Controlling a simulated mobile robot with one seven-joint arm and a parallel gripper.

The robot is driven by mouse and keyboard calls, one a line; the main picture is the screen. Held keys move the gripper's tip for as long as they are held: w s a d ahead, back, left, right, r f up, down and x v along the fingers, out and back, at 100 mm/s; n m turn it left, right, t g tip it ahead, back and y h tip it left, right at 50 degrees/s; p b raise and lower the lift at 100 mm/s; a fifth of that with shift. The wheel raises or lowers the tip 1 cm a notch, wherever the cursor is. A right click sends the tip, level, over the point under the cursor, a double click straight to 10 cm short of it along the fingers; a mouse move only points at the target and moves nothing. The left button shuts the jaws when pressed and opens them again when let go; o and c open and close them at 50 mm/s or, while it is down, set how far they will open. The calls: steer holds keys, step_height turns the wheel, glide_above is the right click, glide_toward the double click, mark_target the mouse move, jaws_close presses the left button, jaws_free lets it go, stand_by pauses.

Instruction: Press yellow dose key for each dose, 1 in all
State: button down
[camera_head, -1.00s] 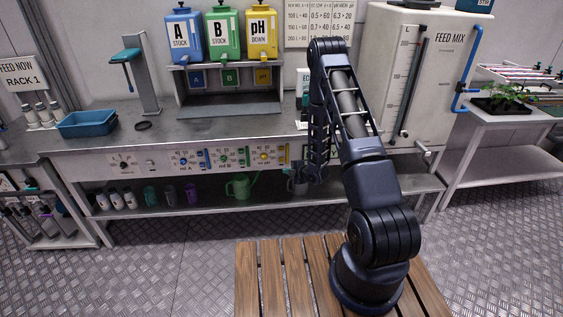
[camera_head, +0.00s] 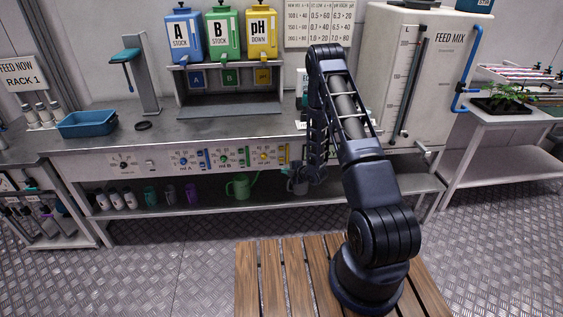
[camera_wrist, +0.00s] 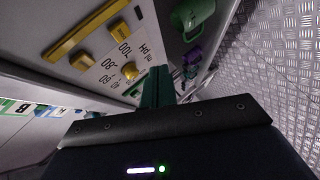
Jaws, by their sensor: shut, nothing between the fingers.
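The yellow controls on the bench-front panel show as a tall bar (camera_head: 282,154) beside a round knob (camera_head: 264,156). In the wrist view I see the long yellow bar (camera_wrist: 88,33), a smaller yellow block (camera_wrist: 81,61) and the yellow knob (camera_wrist: 129,72), with printed numbers and "pH" between them.
Blue knob (camera_head: 184,160) and green knob (camera_head: 224,159) sit left on the same panel. The feed mix tank (camera_head: 385,50) stands behind my arm. The bench top (camera_head: 165,134) is mostly clear at left.

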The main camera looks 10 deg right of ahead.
mark_target(279, 161)
steer(key=shift+w, duration=2.95)
steer(key=shift+w, duration=0.2)
steer(key=shift+w, duration=0.25)
steer(key=shift+w, duration=0.45)
stand_by(0.5)
steer(key=shift+s, duration=0.9)
steer(key=shift+s, duration=2.5)
